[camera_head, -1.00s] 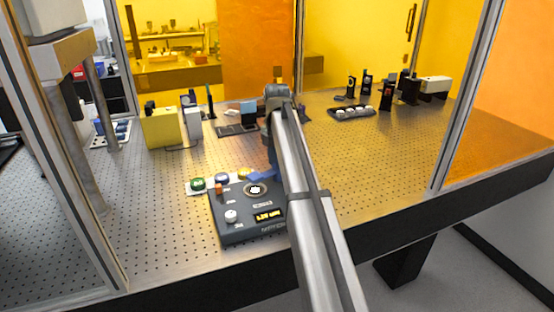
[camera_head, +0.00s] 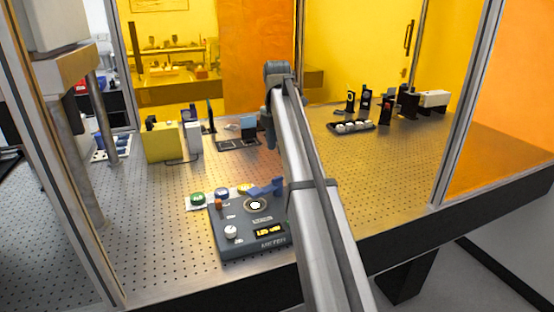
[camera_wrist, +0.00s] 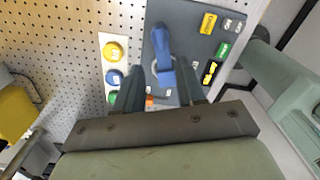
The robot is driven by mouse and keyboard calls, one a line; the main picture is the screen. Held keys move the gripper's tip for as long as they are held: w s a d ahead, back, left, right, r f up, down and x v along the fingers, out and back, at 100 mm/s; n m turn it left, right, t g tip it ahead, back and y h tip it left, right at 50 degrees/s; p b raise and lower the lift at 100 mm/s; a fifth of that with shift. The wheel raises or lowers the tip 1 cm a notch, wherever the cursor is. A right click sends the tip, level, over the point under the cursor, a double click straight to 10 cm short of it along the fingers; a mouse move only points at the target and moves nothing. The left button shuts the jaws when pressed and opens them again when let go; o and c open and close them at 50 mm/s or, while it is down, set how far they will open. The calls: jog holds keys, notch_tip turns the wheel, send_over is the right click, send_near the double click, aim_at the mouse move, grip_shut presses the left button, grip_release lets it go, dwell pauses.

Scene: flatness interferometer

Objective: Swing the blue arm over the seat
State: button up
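The dark instrument box (camera_head: 228,246) stands near the bench's front edge. Its round seat (camera_head: 255,205) has a bright centre and is uncovered in the head view. The blue arm (camera_head: 266,187) lies just behind the seat, beside it rather than over it. In the wrist view the blue arm (camera_wrist: 162,45) runs down the picture and hides most of the seat. My gripper (camera_wrist: 160,70) is open, with the blue arm's end appearing between its fingers; I cannot tell whether they touch. In the head view my gripper is above and behind the box, its fingertips mostly hidden.
A white knob (camera_head: 231,231) rises from the box. A yellow block (camera_head: 160,142) and a black tray (camera_head: 352,127) stand farther back.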

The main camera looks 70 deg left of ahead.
jog(key=shift+r, duration=1.75)
